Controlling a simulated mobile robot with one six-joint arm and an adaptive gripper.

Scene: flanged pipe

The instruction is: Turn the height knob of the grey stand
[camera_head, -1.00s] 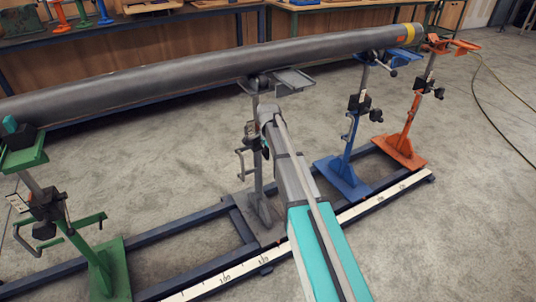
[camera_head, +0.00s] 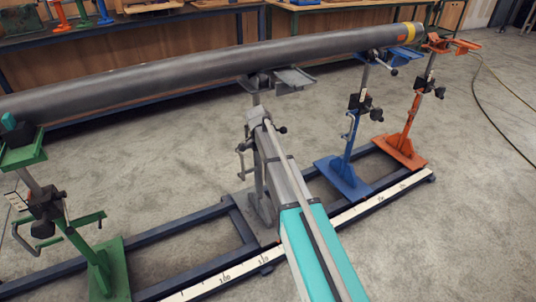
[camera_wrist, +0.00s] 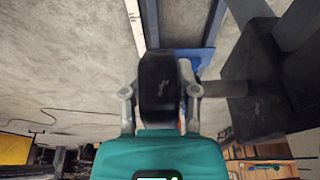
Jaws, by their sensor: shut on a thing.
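The grey stand (camera_head: 257,205) rises from the floor frame under the pipe in the head view. My arm covers much of its post and height mechanism. In the wrist view, a black knob (camera_wrist: 160,75) sits between the two fingers of my gripper (camera_wrist: 160,92). The gripper is shut on this knob, with a finger on each side. A short shaft and a large dark block (camera_wrist: 252,85) show to the right of the knob. In the head view the fingers and the held knob are hidden by my arm.
A long grey pipe (camera_head: 190,72) lies across the stands. A green stand (camera_head: 104,262) is at left; a blue stand (camera_head: 343,172) and an orange stand (camera_head: 405,148) are at right. The dark floor rails (camera_head: 190,228) carry a white scale. Workbenches stand behind.

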